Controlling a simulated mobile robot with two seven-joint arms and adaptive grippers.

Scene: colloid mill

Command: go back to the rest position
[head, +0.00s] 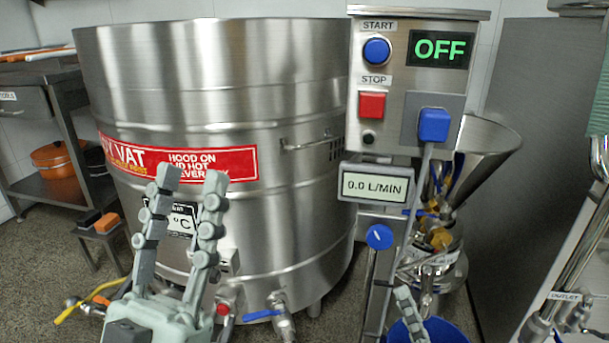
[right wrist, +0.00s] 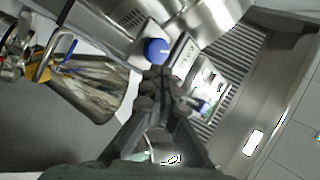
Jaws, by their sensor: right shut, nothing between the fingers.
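My left gripper (head: 190,178) stands upright at the lower left of the head view, in front of the large steel vat (head: 290,215). Its two grey fingers are spread apart with nothing between them. My right gripper (head: 405,295) shows only in part at the bottom edge of the head view, in front of a blue rounded container (head: 450,332). In the right wrist view the right fingers (right wrist: 163,76) meet at their tips and hold nothing. Most of the right gripper is hidden below the head view.
A control box (head: 395,130) reads OFF, with a blue start button (head: 377,51) and a red stop button (head: 371,105). A flow display (head: 375,186) reads 0.0 L/MIN. A blue-knobbed lever (head: 379,237) and a steel funnel (head: 485,150) stand near it. A shelf (head: 50,190) is at left.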

